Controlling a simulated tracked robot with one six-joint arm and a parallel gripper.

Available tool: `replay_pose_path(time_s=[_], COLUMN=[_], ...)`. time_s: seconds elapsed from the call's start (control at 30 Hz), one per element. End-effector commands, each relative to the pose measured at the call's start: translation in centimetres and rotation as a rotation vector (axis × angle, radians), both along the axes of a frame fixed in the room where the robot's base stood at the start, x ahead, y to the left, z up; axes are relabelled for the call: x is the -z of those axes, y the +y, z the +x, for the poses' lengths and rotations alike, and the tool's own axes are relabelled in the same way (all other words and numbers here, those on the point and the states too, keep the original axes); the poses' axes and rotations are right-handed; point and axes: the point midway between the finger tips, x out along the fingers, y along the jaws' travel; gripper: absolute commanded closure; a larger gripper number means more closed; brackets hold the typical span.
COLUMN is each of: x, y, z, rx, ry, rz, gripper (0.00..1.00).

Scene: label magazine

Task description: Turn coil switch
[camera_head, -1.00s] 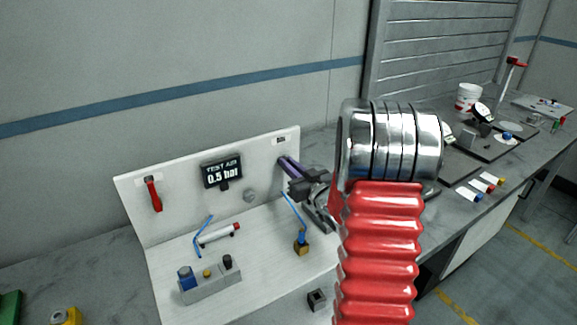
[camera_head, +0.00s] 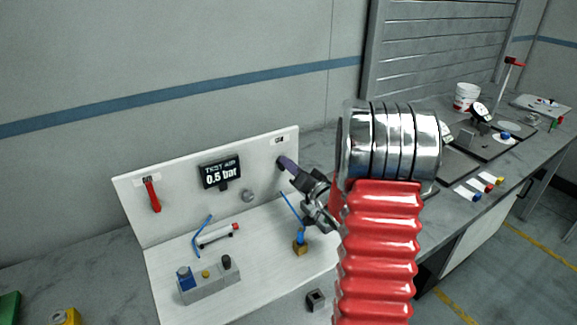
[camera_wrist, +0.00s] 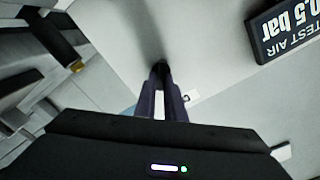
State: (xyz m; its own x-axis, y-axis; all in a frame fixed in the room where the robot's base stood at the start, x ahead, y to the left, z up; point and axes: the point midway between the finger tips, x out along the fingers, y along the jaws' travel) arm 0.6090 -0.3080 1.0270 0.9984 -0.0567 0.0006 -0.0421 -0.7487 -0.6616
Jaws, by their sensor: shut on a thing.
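The coil switch (camera_wrist: 161,67) is a small dark knob on the upright white panel, mostly hidden between my fingertips. My gripper (camera_head: 284,161) reaches the panel's upper right end, with its purple fingers closed on the knob. In the wrist view my gripper (camera_wrist: 160,72) shows both fingers nearly parallel and close together on the knob. The knob's pointer and its exact angle are hidden. A small label (camera_head: 279,140) sits on the panel just above the fingertips.
The panel also carries a display reading "TEST AIR 0.5 bar" (camera_head: 220,172), a red lever (camera_head: 153,195) and a grey round knob (camera_head: 248,196). A brass fitting with a blue top (camera_head: 300,244) and a grey valve block (camera_head: 210,286) stand on the white base below.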

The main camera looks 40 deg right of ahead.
Motion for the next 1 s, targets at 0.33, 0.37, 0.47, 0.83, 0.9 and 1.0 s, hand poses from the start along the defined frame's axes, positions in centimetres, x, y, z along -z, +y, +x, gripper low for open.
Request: replay_pose_path(time_s=[0.33,0.37,0.47,0.83,0.9,1.0], x=[0.21,0.21,0.23,0.17,0.14,0.11], y=[-0.22,-0.22,-0.24,-0.18,-0.15,-0.13], z=[-0.09,-0.09,-0.09,-0.07,-0.05,-0.04], rx=[0.004,0.004,0.004,0.003,0.003,0.002], ry=[0.0,0.0,0.0,-0.001,-0.001,-0.002], rz=[0.065,0.065,0.065,0.063,0.063,0.063], gripper=[1.0,1.0,1.0,0.74,0.72,0.72])
